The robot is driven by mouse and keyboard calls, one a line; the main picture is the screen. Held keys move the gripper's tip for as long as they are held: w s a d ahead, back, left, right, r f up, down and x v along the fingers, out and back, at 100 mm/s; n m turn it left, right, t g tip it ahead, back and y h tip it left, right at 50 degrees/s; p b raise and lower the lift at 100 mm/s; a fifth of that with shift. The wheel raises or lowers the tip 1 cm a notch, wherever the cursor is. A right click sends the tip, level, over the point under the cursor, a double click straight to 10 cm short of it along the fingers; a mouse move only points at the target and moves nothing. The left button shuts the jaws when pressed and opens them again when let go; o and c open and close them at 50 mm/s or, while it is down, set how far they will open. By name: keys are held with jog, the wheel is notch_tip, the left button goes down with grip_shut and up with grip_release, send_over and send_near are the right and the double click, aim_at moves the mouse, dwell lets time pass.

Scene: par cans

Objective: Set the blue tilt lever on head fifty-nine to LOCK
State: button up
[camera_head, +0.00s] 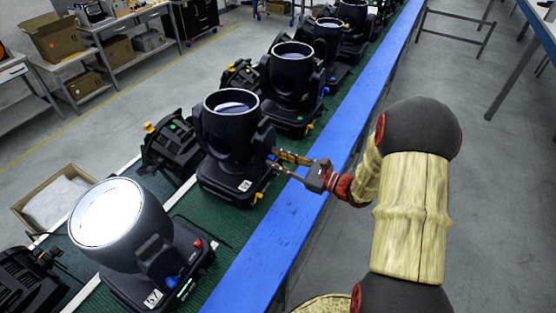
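Several black par-can heads stand in a row on the green conveyor. My gripper (271,160) is at the right side of the middle black head (233,125), close to its yoke. Its two fingers look apart, with nothing clearly between them; I cannot tell whether they touch the head. A white label (245,185) on this head's base is too small to read. An orange part (258,197) shows below the fingers.
A blue rail (270,255) runs along the conveyor's right edge, below my arm. Another black head (292,75) stands just behind the middle one. Black units and an open cardboard box (30,205) lie to the left. The grey floor at right is mostly clear.

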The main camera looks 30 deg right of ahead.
grip_shut()
jog(key=shift+r+m+p, duration=0.15)
jog(key=shift+m+p, duration=0.15)
jog(key=shift+p, duration=0.15)
jog(key=m+p, duration=0.2)
jog(key=d+m+p, duration=0.1)
jog(key=p, duration=0.1)
jog(key=shift+w+r+m, duration=0.3)
jog(key=shift+m, duration=0.1)
jog(key=shift+w+d+f+m+p, duration=0.15)
jog(key=shift+w+d+m+p, duration=0.1)
jog(key=shift+m+p, duration=0.95)
jog(key=shift+w+d+f+m+p, duration=0.1)
jog(key=shift+d+m+p, duration=0.2)
jog(key=shift+m+p, duration=0.85)
jog(key=shift+w+d+f+m+p, duration=0.15)
jog(key=shift+w+d+m+p, duration=0.1)
jog(key=shift+m+p, duration=0.95)
jog(key=shift+m+b, duration=0.3)
jog(key=shift+m, duration=0.05)
